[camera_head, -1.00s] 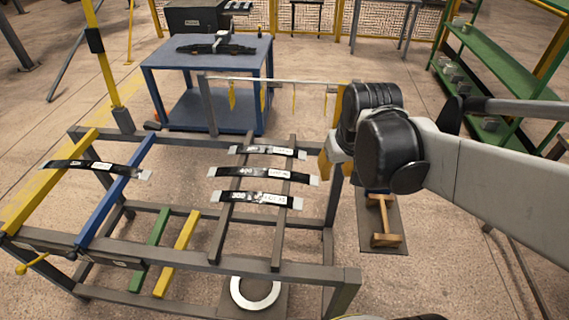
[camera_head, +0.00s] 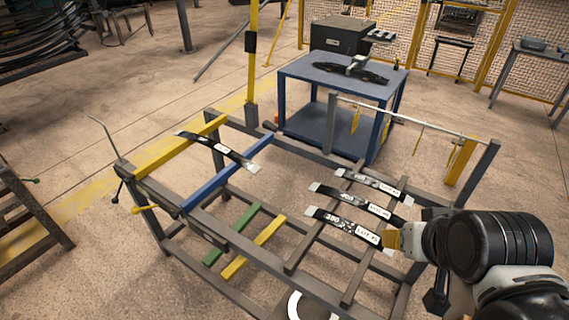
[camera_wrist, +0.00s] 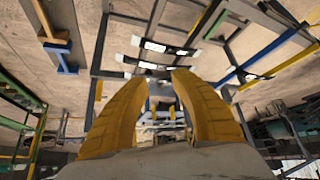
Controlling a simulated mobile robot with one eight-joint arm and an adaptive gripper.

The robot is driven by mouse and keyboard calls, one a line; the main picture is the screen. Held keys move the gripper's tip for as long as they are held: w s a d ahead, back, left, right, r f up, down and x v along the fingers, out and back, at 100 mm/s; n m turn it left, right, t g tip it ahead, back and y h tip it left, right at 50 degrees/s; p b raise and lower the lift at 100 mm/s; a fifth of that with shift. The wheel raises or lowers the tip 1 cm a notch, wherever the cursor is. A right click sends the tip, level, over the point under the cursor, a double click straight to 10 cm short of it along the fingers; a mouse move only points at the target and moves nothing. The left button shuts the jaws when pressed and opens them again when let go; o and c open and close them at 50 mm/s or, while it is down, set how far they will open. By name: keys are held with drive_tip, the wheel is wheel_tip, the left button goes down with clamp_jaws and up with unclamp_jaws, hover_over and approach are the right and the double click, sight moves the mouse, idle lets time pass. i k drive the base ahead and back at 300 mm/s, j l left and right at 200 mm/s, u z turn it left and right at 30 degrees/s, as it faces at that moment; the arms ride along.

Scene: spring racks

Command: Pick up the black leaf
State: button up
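Several black leaves with white labels lie on the grey rack (camera_head: 293,263). One leaf (camera_head: 217,149) lies across the yellow and blue bars at left. Three lie side by side across the grey bars at right: a near leaf (camera_head: 345,226), a middle leaf (camera_head: 350,200) and a far leaf (camera_head: 370,184). My gripper (camera_head: 392,239) is beside the right end of the near leaf in the head view and partly covers that end; contact cannot be told. In the wrist view, my gripper's yellow fingers (camera_wrist: 158,80) are apart with nothing held, and leaves (camera_wrist: 166,48) show beyond them.
A blue table (camera_head: 335,80) with a black assembly (camera_head: 352,69) stands behind the rack. A rail with hanging yellow pieces (camera_head: 418,139) runs along the rack's far right side. A yellow post (camera_head: 252,55) rises behind the rack.

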sight(254, 168)
drive_tip(key=i+j+z, duration=0.35)
drive_tip(key=j, duration=0.85)
drive_tip(key=i+j+z, duration=0.1)
drive_tip(key=j+z, duration=0.25)
drive_tip(key=j, duration=0.8)
drive_tip(key=j+z, duration=0.35)
drive_tip(key=j, duration=0.9)
